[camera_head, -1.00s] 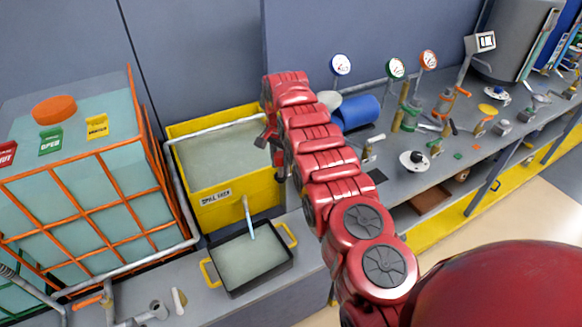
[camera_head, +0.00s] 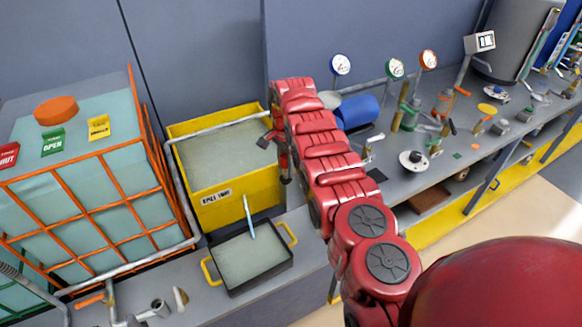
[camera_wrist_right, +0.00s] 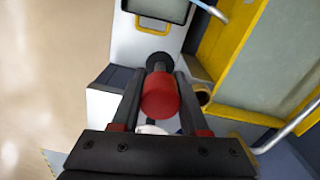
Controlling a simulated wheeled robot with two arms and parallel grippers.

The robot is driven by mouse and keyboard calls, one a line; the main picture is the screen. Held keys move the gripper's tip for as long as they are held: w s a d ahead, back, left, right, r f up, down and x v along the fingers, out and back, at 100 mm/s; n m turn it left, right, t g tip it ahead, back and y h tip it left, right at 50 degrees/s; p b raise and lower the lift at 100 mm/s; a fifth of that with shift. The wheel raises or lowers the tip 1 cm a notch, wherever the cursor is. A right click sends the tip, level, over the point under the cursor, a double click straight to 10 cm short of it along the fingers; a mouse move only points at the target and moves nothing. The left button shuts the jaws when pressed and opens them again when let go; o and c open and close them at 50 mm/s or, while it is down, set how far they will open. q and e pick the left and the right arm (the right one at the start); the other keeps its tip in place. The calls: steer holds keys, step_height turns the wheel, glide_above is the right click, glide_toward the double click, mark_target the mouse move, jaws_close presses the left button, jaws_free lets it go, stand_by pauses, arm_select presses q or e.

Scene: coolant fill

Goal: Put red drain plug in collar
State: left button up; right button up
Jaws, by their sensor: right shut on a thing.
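The red drain plug (camera_wrist_right: 160,97) shows as a rounded red body between the two dark fingers of my right gripper (camera_wrist_right: 163,76) in the right wrist view. The gripper is shut on it. A dark round piece (camera_wrist_right: 159,61) shows just beyond the plug; I cannot tell whether it belongs to the plug or is the collar. A tan ring with a dark opening (camera_wrist_right: 203,96) lies just right of the fingers, apart from the plug. In the head view my right gripper (camera_head: 285,176) points down by the yellow bin's right side, partly hidden by my arm. My left gripper is not shown.
The yellow bin (camera_head: 238,205) of pale liquid stands left of my right arm. A black tray with yellow handles (camera_head: 270,278) sits in front of it. An orange-caged tank (camera_head: 95,210) is at left. The grey bench (camera_head: 400,170) at right holds several fittings and gauges.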

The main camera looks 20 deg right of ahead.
steer(key=shift+s+d+f+m+p, duration=0.2)
steer(key=shift+d+m+p, duration=0.15)
steer(key=shift+d+m, duration=0.3)
steer(key=shift+m, duration=0.15)
steer(key=shift+f, duration=0.2)
steer(key=shift+s, duration=0.1)
steer(key=shift+d+m+p, duration=0.25)
steer(key=shift+m+p, duration=0.1)
steer(key=shift+m, duration=0.15)
steer(key=shift+s+d+f, duration=0.1)
steer(key=shift+s+f, duration=0.05)
steer(key=shift+d+f+m, duration=0.2)
steer(key=shift+d+m, duration=0.05)
steer(key=shift+m, duration=0.35)
